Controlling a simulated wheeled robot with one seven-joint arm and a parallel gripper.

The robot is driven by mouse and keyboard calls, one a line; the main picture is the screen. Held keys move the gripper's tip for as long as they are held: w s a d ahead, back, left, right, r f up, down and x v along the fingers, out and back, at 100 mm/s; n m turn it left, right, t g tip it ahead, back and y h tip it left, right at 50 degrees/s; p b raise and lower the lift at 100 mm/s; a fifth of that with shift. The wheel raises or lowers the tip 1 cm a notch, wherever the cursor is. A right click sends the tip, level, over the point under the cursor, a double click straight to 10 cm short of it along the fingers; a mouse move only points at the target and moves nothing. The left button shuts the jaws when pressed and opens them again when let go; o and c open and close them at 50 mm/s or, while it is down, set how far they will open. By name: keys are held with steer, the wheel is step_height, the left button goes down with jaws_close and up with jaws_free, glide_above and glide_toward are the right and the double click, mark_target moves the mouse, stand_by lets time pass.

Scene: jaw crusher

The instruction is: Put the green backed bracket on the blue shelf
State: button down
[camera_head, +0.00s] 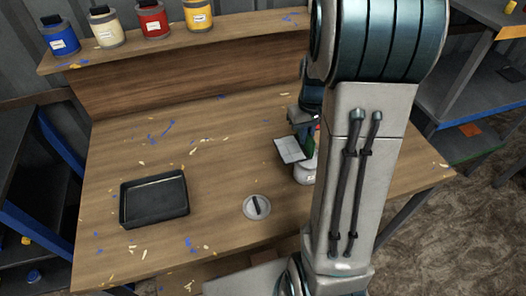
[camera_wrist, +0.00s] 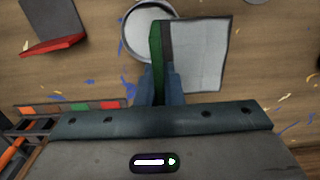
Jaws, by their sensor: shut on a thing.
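The green backed bracket shows in the wrist view (camera_wrist: 200,55) as a pale grey plate with a green back standing along its left side. My gripper (camera_wrist: 158,88) is shut on it. In the head view the bracket's pale plate (camera_head: 289,149) is above the workbench, beside a white tin (camera_head: 304,172); my arm hides part of the gripper (camera_head: 311,122). A rack with a blue frame (camera_head: 62,148) stands at the left edge. A dark shelf unit (camera_head: 455,85) stands at the right. I cannot tell which surface is the blue shelf.
A black tray (camera_head: 154,199) and a round lid with a dark handle (camera_head: 257,207) lie on the bench (camera_head: 215,155). A red backed bracket (camera_wrist: 52,42) lies left of the tin in the wrist view. Coloured pots (camera_head: 152,20) line the raised back ledge. Chips are scattered around.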

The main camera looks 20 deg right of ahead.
steer(key=shift+w+a, duration=0.1)
steer(key=shift+w, duration=0.25)
steer(key=w+a+f, duration=0.1)
steer(key=a+f, duration=0.1)
steer(key=a, duration=0.1)
steer(key=a+f+p, duration=0.1)
steer(key=a+f, duration=0.1)
steer(key=a, duration=0.2)
steer(key=w+a+f+p, duration=0.1)
steer(key=a+f, duration=0.1)
steer(key=a, duration=0.2)
steer(key=shift+w+f, duration=0.3)
steer(key=shift+f, duration=2.15)
steer(key=shift+f, duration=0.2)
steer(key=c, duration=1.6)
jaws_free()
steer(key=shift+o, duration=0.2)
steer(key=shift+r, duration=0.15)
